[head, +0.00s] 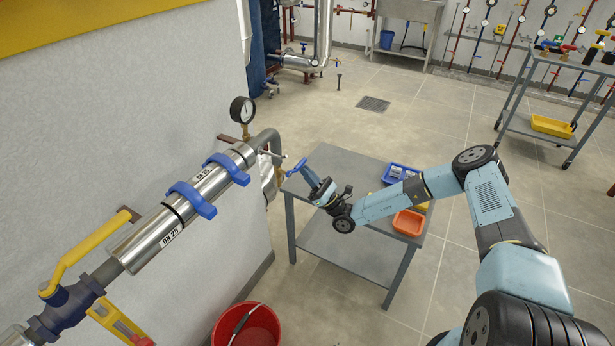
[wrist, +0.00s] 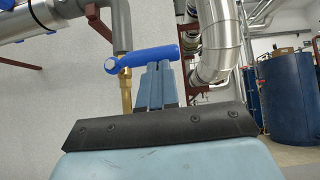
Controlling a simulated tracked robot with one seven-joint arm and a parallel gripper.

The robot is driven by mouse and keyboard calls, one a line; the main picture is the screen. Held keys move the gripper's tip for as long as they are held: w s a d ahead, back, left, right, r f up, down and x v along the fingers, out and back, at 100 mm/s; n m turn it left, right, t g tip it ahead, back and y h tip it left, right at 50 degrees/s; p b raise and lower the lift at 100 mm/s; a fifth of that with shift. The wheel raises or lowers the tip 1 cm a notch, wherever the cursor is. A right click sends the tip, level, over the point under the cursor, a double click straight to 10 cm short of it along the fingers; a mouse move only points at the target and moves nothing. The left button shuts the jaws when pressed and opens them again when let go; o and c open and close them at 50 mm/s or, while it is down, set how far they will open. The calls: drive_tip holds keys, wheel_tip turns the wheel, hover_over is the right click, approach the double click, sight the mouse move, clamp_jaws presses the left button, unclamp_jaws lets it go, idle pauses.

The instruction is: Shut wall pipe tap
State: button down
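A tap with a blue handle (wrist: 150,60) and a brass body (wrist: 126,92) hangs under a grey pipe by the wall in the wrist view. In the head view the blue handle (head: 297,167) shows just past the tip of my gripper (head: 311,177), beside the pipe's downturned end. In the wrist view the two fingers of my gripper (wrist: 162,84) stand close together, with their tips at the handle's right part. I see nothing between them. Whether they touch the handle is hard to tell.
The wall pipe (head: 200,190) also carries a yellow lever (head: 92,248) and a pressure gauge (head: 242,110). A grey table (head: 345,165) with blue and orange trays (head: 408,222) stands below my arm. A red bucket (head: 246,328) is on the floor. A wide silver pipe (wrist: 220,45) rises right of the handle.

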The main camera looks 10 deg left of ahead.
drive_tip(key=shift+r, duration=0.3)
drive_tip(key=s+d+f, duration=0.1)
drive_tip(key=s+d, duration=0.1)
drive_tip(key=d, duration=0.4)
drive_tip(key=s+d+f, duration=0.1)
drive_tip(key=s+d, duration=0.1)
drive_tip(key=d, duration=0.5)
drive_tip(key=shift+d+f, duration=0.25)
drive_tip(key=shift+f, duration=0.15)
